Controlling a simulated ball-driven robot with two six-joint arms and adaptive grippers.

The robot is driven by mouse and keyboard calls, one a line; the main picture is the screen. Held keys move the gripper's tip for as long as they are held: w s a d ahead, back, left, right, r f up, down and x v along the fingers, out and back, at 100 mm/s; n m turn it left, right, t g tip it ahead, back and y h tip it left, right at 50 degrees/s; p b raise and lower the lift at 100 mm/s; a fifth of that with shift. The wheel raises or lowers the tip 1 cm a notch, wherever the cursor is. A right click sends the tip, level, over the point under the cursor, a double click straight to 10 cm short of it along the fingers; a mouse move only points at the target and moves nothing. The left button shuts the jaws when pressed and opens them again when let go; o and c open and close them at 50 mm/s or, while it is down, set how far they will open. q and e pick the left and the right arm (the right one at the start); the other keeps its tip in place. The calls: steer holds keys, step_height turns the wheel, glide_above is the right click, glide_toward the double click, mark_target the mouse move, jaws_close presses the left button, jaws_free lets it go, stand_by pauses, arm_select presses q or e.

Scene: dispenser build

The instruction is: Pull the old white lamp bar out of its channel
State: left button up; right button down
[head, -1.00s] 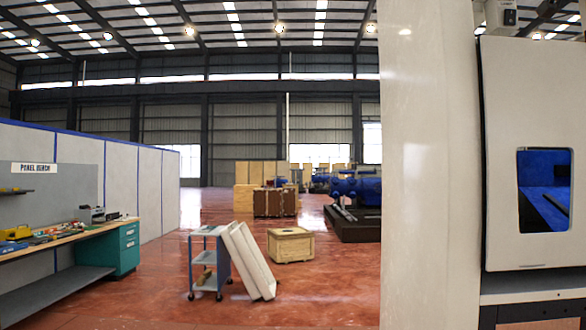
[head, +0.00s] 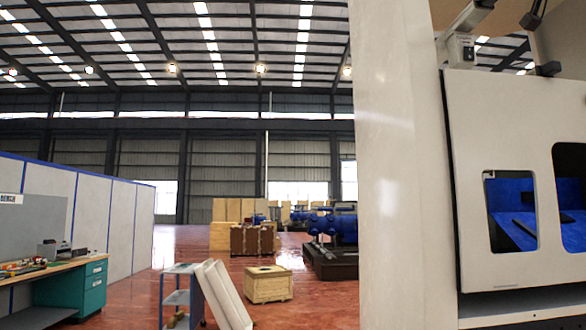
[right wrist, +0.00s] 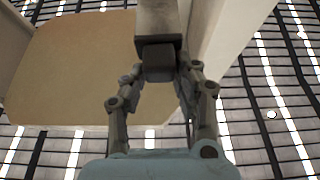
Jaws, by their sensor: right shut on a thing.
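My right gripper (right wrist: 158,75) shows in the right wrist view with its two fingers closed on the dark end of a grey-brown bar. I take this to be the lamp bar (right wrist: 157,17); it looks shaded rather than white. The bar runs up out of the top of the picture, so its far end and any channel are hidden. In the head view a tall white cabinet (head: 505,125) with windows onto blue inside stands at the right.
A broad beige panel (right wrist: 75,65) lies beside the bar in the right wrist view, with the hall roof beyond. In the head view a blue trolley (head: 178,298), a leaning white panel (head: 225,297), a wooden crate (head: 268,285) and a workbench (head: 60,270) stand on open red floor.

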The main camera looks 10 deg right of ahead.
steer(key=s+a+b, duration=0.1)
steer(key=s+b, duration=0.2)
steer(key=s, duration=1)
steer(key=shift+a+b, duration=0.2)
steer(key=shift+b, duration=0.1)
stand_by(0.6)
